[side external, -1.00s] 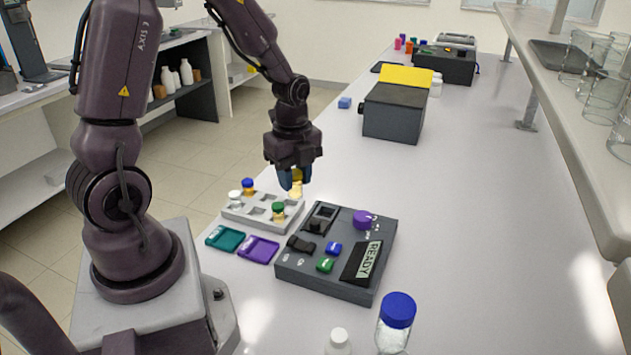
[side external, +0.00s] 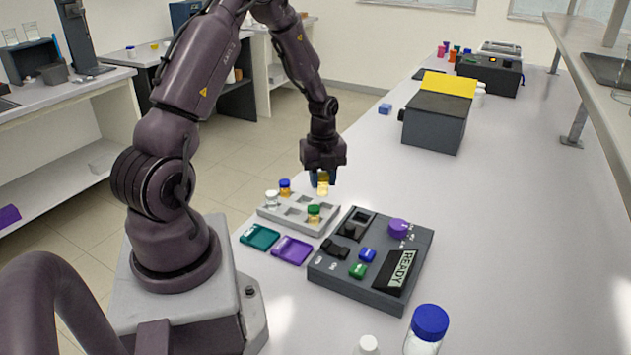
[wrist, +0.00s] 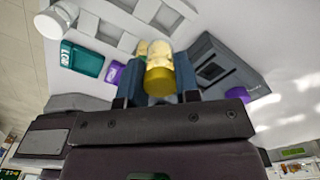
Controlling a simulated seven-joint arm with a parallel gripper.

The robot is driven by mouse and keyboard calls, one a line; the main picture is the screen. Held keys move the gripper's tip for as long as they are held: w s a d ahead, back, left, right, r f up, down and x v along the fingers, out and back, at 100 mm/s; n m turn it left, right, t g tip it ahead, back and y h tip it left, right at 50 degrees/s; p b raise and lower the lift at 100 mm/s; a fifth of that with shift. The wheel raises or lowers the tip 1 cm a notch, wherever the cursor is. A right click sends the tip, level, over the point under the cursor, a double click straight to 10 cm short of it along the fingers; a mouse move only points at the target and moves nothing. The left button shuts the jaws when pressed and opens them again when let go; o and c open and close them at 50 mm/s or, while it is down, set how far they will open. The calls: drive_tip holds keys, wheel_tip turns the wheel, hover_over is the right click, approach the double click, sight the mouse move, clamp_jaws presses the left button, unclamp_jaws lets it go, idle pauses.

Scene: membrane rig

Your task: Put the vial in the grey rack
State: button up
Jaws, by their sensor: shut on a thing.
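A vial (side external: 323,187) with a yellow cap and amber contents is held upright between the blue fingers of my gripper (side external: 323,177). In the wrist view the vial (wrist: 160,75) sits between the two fingers, cap toward the camera. The light grey rack (side external: 296,212) lies just below and to the left of the held vial. It holds vials with white (side external: 272,199), blue (side external: 285,187) and green (side external: 314,213) caps, and several empty slots show. The held vial appears over or near the rack's far right end; I cannot tell whether its base touches the rack.
A dark console (side external: 370,262) with a purple knob and READY display stands right of the rack. A blue-capped bottle (side external: 428,328) stands nearest the camera.

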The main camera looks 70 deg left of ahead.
sight(326, 186)
drive_tip(key=shift+w+a+r+m, duration=0.15)
drive_tip(key=shift+w+a+m, duration=0.25)
drive_tip(key=shift+w, duration=0.1)
drive_tip(key=shift+m, duration=0.4)
drive_tip(key=shift+f, duration=1.8)
drive_tip(key=shift+f, duration=1.4)
idle(0.7)
drive_tip(key=o, duration=1.1)
drive_tip(key=shift+r, duration=3)
